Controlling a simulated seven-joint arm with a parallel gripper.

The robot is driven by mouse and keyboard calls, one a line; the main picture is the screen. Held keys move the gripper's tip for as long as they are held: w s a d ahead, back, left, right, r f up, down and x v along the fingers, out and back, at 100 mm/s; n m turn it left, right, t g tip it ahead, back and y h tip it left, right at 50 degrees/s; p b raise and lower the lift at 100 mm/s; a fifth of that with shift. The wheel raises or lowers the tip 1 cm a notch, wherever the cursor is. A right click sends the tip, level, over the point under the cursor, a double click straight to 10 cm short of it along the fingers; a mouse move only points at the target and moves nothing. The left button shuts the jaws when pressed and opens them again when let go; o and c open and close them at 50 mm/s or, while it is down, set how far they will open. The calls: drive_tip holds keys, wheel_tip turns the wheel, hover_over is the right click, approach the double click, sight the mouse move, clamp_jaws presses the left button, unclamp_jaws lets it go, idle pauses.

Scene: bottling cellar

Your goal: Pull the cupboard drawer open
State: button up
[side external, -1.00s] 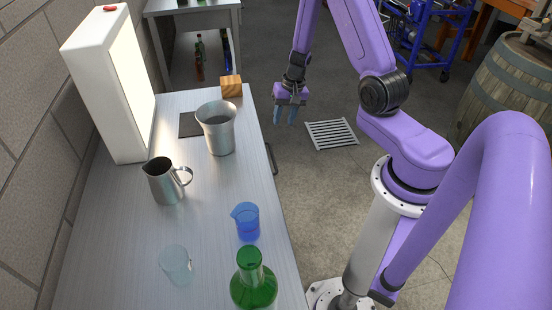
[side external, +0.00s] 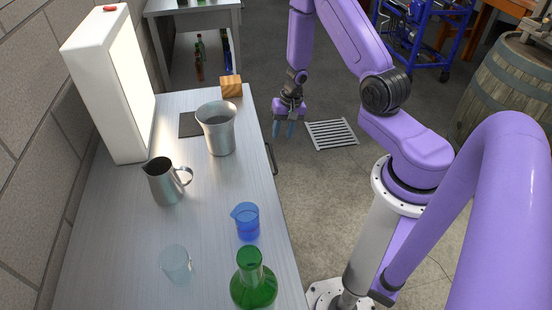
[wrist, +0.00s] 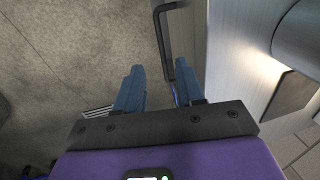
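The drawer's dark bar handle (side external: 271,158) sticks out from the cupboard's right side, below the worktop edge, in the side view. The handle also shows in the wrist view (wrist: 163,40), in front of the pale drawer front (wrist: 190,40). The drawer front is hidden under the worktop in the side view, and I cannot tell if it stands out at all. My gripper (side external: 283,130) points down beside the cupboard, just beyond the handle. In the wrist view its blue fingers (wrist: 159,88) are apart, with the handle's near end appearing between them, closer to the right finger. I see no grip on it.
The worktop (side external: 110,240) carries a steel cup (side external: 218,135), a steel jug (side external: 163,182), a blue beaker (side external: 246,222), a clear glass (side external: 176,264), a green bottle (side external: 253,285), a wooden block (side external: 231,86) and a lit panel (side external: 110,90). Floor right of the cupboard is open, with a grate (side external: 331,133).

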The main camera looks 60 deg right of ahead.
drive_tip(key=shift+w+a+f, duration=0.25)
drive_tip(key=shift+f, duration=1.8)
drive_tip(key=shift+w+a+f, duration=0.3)
drive_tip(key=shift+f, duration=1.7)
drive_tip(key=shift+w+a+f, duration=0.25)
drive_tip(key=shift+f, duration=1.8)
clamp_jaws()
